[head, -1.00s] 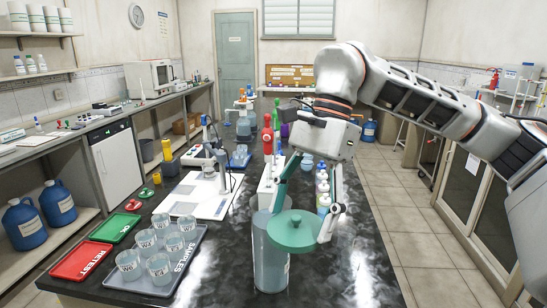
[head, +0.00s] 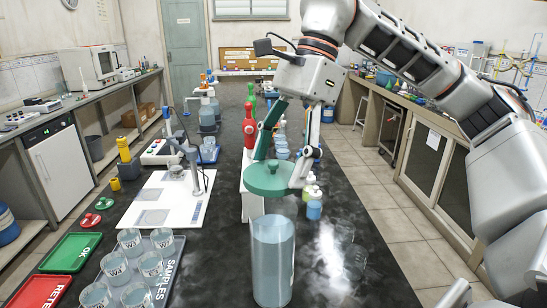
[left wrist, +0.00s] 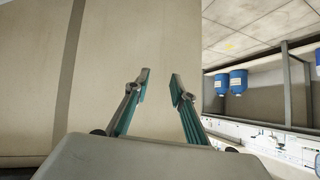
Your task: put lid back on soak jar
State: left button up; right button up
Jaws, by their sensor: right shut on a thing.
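The soak jar (head: 272,262) is a tall clear cylinder with pale blue liquid, standing upright on the dark bench. The lid (head: 269,181) is a round green disc with a small knob. My left gripper (left wrist: 160,78) shows only in the left wrist view. Its fingers are apart with nothing between them.
A samples tray (head: 172,268) with several beakers is left of the jar, beside green (head: 72,252) and red (head: 40,290) trays. Small bottles (head: 314,207) stand behind the jar to the right. A red bottle (head: 249,130) is farther back.

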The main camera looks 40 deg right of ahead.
aim_at(280, 169)
notch_tip(280, 169, down, 2)
jog(key=shift+w+f+b, duration=0.1)
jog(key=shift+w+b, duration=0.05)
jog(key=shift+b, duration=0.6)
jog(key=shift+f+b, duration=0.8)
jog(key=shift+b, duration=0.05)
jog(key=shift+f, duration=0.5)
pick_arm(q)
jog(key=shift+w+a+f, duration=0.3)
jog(key=shift+w+f, duration=0.15)
jog(key=shift+f, duration=0.1)
jog(key=shift+w+a+f, duration=0.3)
jog(key=shift+w+f, duration=0.1)
jog(key=shift+f, duration=0.1)
pick_arm(e)
jog(key=shift+f, duration=0.45)
pick_arm(q)
jog(key=shift+s+d+f, duration=0.15)
jog(key=shift+s+f, duration=0.1)
jog(key=shift+s, duration=0.15)
jog(key=shift+w+r, duration=0.25)
jog(key=shift+r, duration=0.2)
pick_arm(e)
jog(key=shift+r, duration=0.1)
pick_arm(q)
jog(key=shift+w+r+t, duration=0.3)
jog(key=shift+w+r, duration=0.05)
jog(key=shift+s, duration=0.25)
